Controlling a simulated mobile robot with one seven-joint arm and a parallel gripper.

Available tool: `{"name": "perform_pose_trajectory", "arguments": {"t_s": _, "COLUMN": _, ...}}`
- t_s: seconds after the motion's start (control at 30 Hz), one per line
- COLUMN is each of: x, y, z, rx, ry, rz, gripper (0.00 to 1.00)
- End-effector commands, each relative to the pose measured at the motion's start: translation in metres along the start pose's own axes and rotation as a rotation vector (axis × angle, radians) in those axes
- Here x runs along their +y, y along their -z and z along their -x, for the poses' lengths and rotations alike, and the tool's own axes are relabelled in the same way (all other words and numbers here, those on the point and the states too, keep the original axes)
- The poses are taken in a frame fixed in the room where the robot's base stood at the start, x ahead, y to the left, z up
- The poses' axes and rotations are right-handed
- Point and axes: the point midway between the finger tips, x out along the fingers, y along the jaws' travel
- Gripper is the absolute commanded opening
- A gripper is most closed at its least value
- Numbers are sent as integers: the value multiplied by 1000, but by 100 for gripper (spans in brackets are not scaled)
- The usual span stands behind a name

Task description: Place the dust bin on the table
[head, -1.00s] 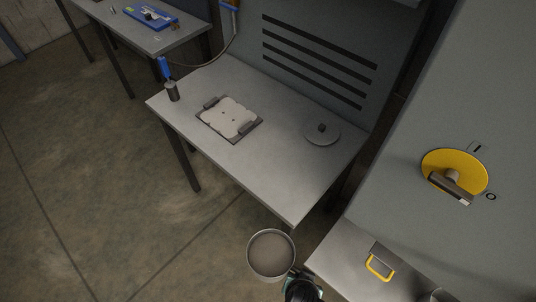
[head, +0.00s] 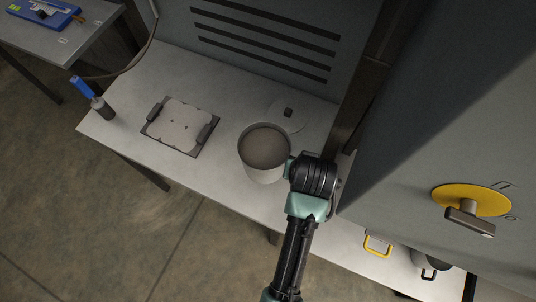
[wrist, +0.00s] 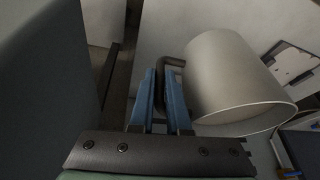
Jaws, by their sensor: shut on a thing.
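The dust bin (head: 264,150) is a grey, open-topped cylinder, seen from above in the head view. It is over the right part of the grey table (head: 228,105), roughly upright; I cannot tell whether its base touches the top. My gripper (head: 289,168) is at the bin's right side. In the wrist view, the blue fingers (wrist: 161,95) are shut on the dark handle (wrist: 171,66) of the bin (wrist: 232,80).
A round lid-like disc (head: 288,114) lies on the table just behind the bin. A plate in a fixture (head: 180,126) and a blue-handled tool in a holder (head: 101,107) are to the left. A cabinet with a yellow rotary switch (head: 472,200) stands at the right.

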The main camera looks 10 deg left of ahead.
Motion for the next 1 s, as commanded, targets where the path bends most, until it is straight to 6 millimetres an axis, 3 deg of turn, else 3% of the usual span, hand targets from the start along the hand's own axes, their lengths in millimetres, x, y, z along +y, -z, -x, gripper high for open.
{"name": "perform_pose_trajectory", "arguments": {"t_s": 0.7, "x": 4, "y": -34, "z": -82, "rx": 1, "ry": 1, "rz": 0, "gripper": 0}}
{"name": "perform_pose_trajectory", "arguments": {"t_s": 1.0, "x": 5, "y": -37, "z": -92, "rx": 3, "ry": 1, "rz": 0, "gripper": 0}}
